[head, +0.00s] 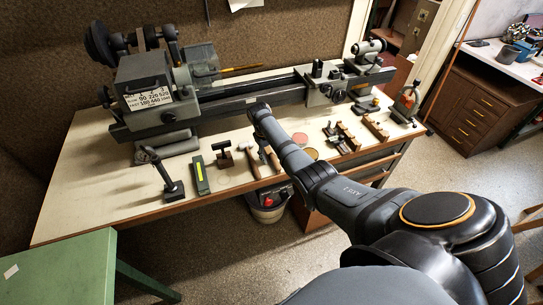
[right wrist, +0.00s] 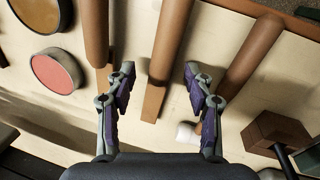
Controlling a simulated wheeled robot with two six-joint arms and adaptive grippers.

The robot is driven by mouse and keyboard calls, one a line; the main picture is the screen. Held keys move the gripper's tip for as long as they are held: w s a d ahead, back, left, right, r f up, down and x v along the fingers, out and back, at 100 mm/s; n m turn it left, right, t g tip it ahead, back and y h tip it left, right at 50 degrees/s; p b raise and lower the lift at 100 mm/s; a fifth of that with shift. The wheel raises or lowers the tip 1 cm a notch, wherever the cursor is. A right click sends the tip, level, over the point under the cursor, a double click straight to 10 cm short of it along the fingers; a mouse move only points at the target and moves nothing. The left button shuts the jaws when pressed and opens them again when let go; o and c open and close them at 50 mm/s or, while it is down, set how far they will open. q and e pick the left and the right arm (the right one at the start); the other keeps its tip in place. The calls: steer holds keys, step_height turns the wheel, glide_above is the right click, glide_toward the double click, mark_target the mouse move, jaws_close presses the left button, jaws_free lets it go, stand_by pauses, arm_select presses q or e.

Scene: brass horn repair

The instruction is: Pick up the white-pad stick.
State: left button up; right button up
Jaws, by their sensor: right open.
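The white-pad stick (right wrist: 252,58) appears to be the right-hand brown wooden stick in the right wrist view. A white pad (right wrist: 187,132) shows near its lower end, partly behind a finger, so I cannot fully tell that they join. My right gripper (right wrist: 160,75) is open and empty above the table. Its fingers stand on either side of a middle wooden stick (right wrist: 168,50), and the right finger overlaps the right-hand stick. In the head view my right gripper (head: 263,138) is over the small sticks near the table's front. My left gripper is not in view.
Another stick (right wrist: 97,30) and a red disc (right wrist: 57,72) lie to the left, a brown block (right wrist: 277,133) to the right. The lathe (head: 155,90) stands behind. A black stand (head: 170,183) and green box (head: 200,177) stand left; wooden racks (head: 376,128) stand right.

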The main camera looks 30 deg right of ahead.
mark_target(271, 158)
jaws_close()
steer(key=shift+r, duration=0.15)
steer(key=shift+r, duration=0.3)
steer(key=r, duration=0.1)
steer(key=s+r, duration=0.1)
steer(key=r, duration=0.1)
steer(key=a+r, duration=0.1)
steer(key=shift+s+r, duration=0.2)
steer(key=shift+s, duration=0.1)
steer(key=s+a+r+p, duration=0.5)
steer(key=s+r+p, duration=0.1)
steer(key=s, duration=0.5)
steer(key=shift+a+r, duration=0.25)
steer(key=shift+r, duration=0.65)
steer(key=shift+w, duration=0.1)
